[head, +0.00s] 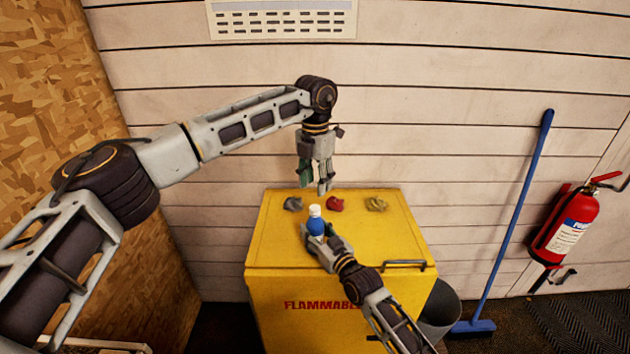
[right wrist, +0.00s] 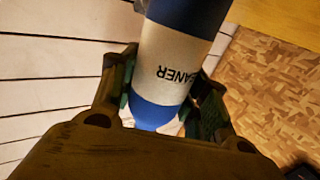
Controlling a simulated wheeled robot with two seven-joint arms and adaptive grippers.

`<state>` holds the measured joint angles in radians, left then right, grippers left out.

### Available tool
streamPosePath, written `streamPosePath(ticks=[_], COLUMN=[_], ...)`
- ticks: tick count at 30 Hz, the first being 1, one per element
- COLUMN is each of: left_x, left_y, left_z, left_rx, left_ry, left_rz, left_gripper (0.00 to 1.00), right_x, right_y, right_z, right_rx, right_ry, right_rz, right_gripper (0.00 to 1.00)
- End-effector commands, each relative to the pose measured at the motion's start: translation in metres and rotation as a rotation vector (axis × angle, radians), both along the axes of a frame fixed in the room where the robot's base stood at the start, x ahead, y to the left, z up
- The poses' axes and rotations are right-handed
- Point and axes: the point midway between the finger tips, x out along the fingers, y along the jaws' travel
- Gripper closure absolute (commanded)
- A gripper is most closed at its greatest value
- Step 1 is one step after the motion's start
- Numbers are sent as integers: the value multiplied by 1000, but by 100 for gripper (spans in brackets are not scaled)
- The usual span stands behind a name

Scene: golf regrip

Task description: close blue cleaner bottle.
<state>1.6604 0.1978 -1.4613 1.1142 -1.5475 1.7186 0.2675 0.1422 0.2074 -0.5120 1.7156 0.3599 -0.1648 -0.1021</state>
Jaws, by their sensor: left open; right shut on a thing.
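The blue cleaner bottle (head: 316,225) stands about upright above the yellow cabinet, with a white cap (head: 315,210) on top. My right gripper (head: 316,238) is shut on it from the front. In the right wrist view the bottle (right wrist: 175,60) shows blue ends and a white label between the fingers. Its top lies outside that view. My left gripper (head: 315,190) is open and empty, pointing down above and behind the bottle's cap, apart from it. Whether the cap is fully tight cannot be seen.
The yellow flammables cabinet (head: 345,270) has grey (head: 293,204), red (head: 335,204) and tan (head: 377,204) crumpled cloths along its back. A blue broom (head: 515,220), a grey bin (head: 440,308) and a fire extinguisher (head: 572,225) are at the right. The cabinet top's right side is mostly clear.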

Motion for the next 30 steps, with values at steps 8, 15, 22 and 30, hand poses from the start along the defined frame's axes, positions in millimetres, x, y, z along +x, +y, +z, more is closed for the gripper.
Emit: streamPosePath(ticks=[8,15,22,30], left_x=[0,0,-1,-1], left_y=[0,1,1,1], left_z=[0,0,0,0], left_rx=[1,1,2,4], left_ry=[2,3,4,5], left_rz=[222,414,598,813], left_gripper=[56,56,56,56], right_x=[0,0,0,0], right_y=[0,0,0,0], right_z=[0,0,0,0], right_rx=[-1,-1,-1,-1], right_ry=[1,1,1,1], right_rz=[0,0,0,0], right_gripper=[100,100,100,100])
